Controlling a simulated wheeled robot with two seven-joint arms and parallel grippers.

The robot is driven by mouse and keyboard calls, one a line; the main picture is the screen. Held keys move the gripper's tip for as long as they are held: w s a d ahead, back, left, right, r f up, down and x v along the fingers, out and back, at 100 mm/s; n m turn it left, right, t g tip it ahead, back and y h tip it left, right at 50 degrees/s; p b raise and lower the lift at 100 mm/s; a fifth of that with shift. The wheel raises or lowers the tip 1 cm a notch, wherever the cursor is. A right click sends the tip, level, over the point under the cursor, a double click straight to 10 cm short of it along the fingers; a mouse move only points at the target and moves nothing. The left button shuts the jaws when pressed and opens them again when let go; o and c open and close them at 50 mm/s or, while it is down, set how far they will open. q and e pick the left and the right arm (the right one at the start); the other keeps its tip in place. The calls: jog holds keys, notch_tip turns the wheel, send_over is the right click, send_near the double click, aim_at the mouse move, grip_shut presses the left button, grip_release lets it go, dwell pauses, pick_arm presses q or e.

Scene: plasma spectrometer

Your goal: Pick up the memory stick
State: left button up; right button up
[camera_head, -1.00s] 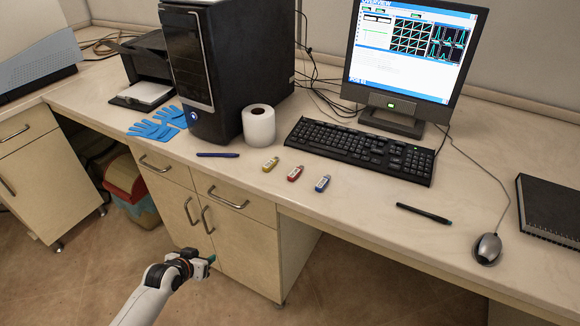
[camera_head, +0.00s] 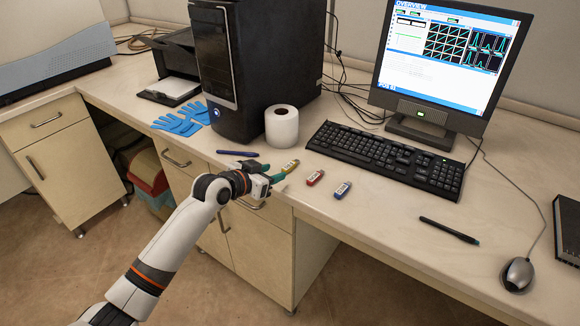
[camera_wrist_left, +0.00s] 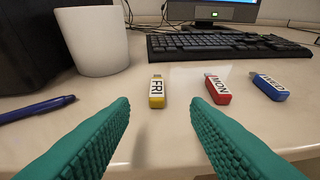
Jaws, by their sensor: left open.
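Three memory sticks lie on the desk. The yellow one (camera_head: 290,166) is labelled FRI in the left wrist view (camera_wrist_left: 157,92). The red one (camera_head: 315,178) is labelled MON in the left wrist view (camera_wrist_left: 217,90). The blue one (camera_head: 342,190) is at the right, and its label in the left wrist view (camera_wrist_left: 270,87) seems to read WED. My left gripper (camera_head: 273,174) is at the desk's front edge, close in front of the yellow stick. In the left wrist view its green fingers (camera_wrist_left: 160,125) are open and empty, with the yellow stick ahead between them. My right gripper is not in view.
A white paper roll (camera_head: 282,127) stands behind the yellow stick, beside the black computer tower (camera_head: 222,110). A blue pen (camera_head: 238,153) lies left of the sticks. The keyboard (camera_head: 385,160) is behind them. A black pen (camera_head: 449,230) and mouse (camera_head: 517,274) are at right.

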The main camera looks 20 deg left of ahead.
aim_at(283, 170)
pick_arm(q)
jog(key=shift+a+x, duration=0.2)
jog(key=shift+x, duration=2.4)
jog(key=shift+f, duration=0.1)
jog(key=shift+c, duration=0.4)
grip_shut()
